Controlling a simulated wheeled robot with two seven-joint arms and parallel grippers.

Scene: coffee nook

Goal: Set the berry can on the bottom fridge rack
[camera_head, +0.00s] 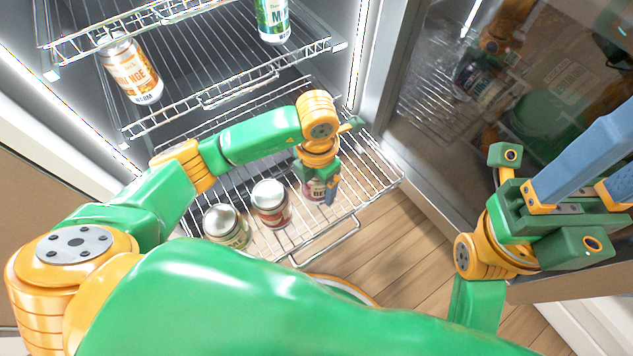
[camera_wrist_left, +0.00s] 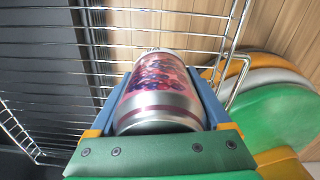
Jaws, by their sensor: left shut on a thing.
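The berry can (camera_head: 314,189), with a pink-purple label, is in my left gripper (camera_head: 322,190) over the bottom fridge rack (camera_head: 372,172), which is pulled out. In the left wrist view the can (camera_wrist_left: 160,92) lies between the two blue fingers (camera_wrist_left: 162,100), its silver end towards the camera and berries on its label. The rack's wires show beyond it. I cannot tell whether the can touches the rack. My right gripper (camera_head: 606,170) is at the right by the glass door, its blue fingers apart and empty; their tips run out of view.
Two cans, one red-labelled (camera_head: 271,204) and one pale (camera_head: 226,226), stand on the bottom rack left of the berry can. An orange can (camera_head: 131,70) and a green can (camera_head: 273,20) stand on a rack above. The open glass door (camera_head: 540,85) is at right. The bottom rack's right side is clear.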

